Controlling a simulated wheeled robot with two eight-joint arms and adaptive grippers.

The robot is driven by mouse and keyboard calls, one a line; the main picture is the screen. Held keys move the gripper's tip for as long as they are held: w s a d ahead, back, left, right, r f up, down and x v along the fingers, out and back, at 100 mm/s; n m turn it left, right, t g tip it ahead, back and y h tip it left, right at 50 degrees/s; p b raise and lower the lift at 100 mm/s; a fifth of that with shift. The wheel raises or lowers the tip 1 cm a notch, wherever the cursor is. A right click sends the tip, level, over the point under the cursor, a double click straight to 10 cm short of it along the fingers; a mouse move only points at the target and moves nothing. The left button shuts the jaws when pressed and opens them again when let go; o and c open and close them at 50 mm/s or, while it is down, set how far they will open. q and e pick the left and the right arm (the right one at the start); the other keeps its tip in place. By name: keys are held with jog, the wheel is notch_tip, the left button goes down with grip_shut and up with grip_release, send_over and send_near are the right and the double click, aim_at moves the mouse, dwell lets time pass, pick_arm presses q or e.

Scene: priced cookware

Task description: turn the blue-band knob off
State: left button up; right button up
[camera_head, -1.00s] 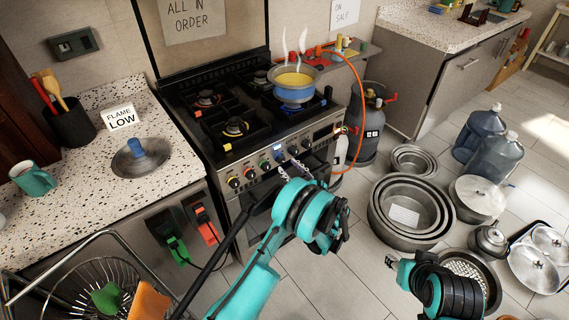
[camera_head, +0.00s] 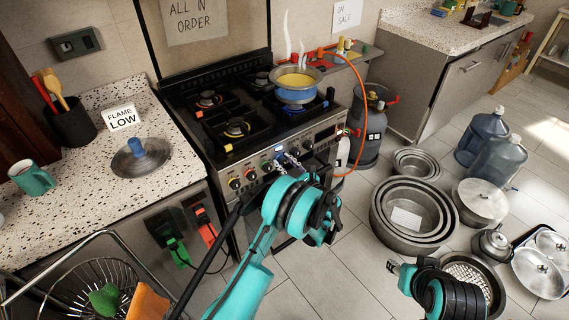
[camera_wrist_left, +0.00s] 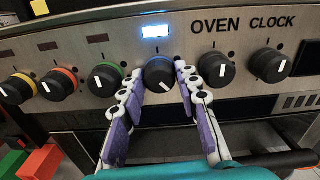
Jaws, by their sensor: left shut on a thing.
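The blue-band knob (camera_wrist_left: 159,73) is on the stove's front panel, below a lit blue-white display. Its white mark slants in the left wrist view. My left gripper (camera_wrist_left: 160,82) has its two purple-padded fingers on either side of this knob, shut on it. In the head view my left gripper (camera_head: 286,162) is at the panel, and the knob is mostly hidden there. My right gripper (camera_head: 393,267) hangs over the floor at the lower right, too small to read its fingers.
Green-band (camera_wrist_left: 105,82), red-band (camera_wrist_left: 59,84) and yellow-band (camera_wrist_left: 18,88) knobs sit to the left; two plain knobs, including the oven one (camera_wrist_left: 216,70), sit to the right. A steaming blue pot (camera_head: 296,92) stands on the stove. Nested pans (camera_head: 412,212) lie on the floor.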

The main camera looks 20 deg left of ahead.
pick_arm(q)
jog(key=n, duration=0.7)
jog(key=shift+n, duration=0.3)
jog(key=n, duration=0.3)
jog(key=shift+n, duration=0.3)
jog(key=n, duration=0.3)
jog(key=shift+n, duration=0.3)
jog(key=n, duration=1.3)
